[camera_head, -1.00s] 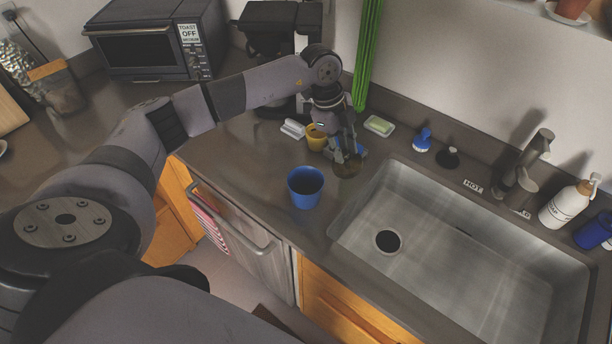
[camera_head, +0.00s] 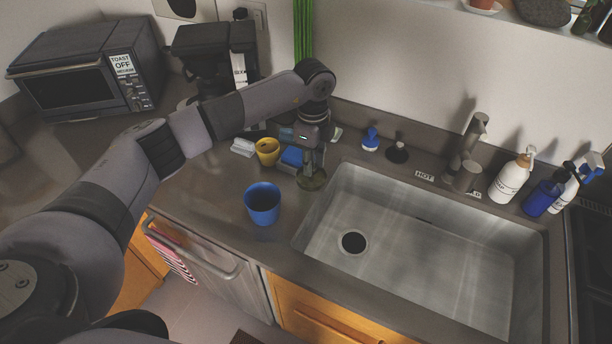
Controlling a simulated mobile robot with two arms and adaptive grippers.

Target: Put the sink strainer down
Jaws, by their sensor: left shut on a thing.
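My left gripper (camera_head: 313,165) reaches in from the left and points down at the counter beside the sink's left rim. It is shut on a dark round piece, which looks like the sink strainer (camera_head: 312,182). The strainer is at or just above the counter; I cannot tell whether it touches. The gripper hides part of it. The sink (camera_head: 430,235) lies to the right, with its round drain (camera_head: 353,242) open. My right gripper is not in view.
A blue cup (camera_head: 262,204) stands left of the strainer. A yellow cup (camera_head: 267,151), a blue item (camera_head: 292,157) and a white item (camera_head: 243,147) are behind it. A blue brush (camera_head: 371,139) and a black stopper-like piece (camera_head: 397,153) stand behind the sink, near the faucet (camera_head: 468,150).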

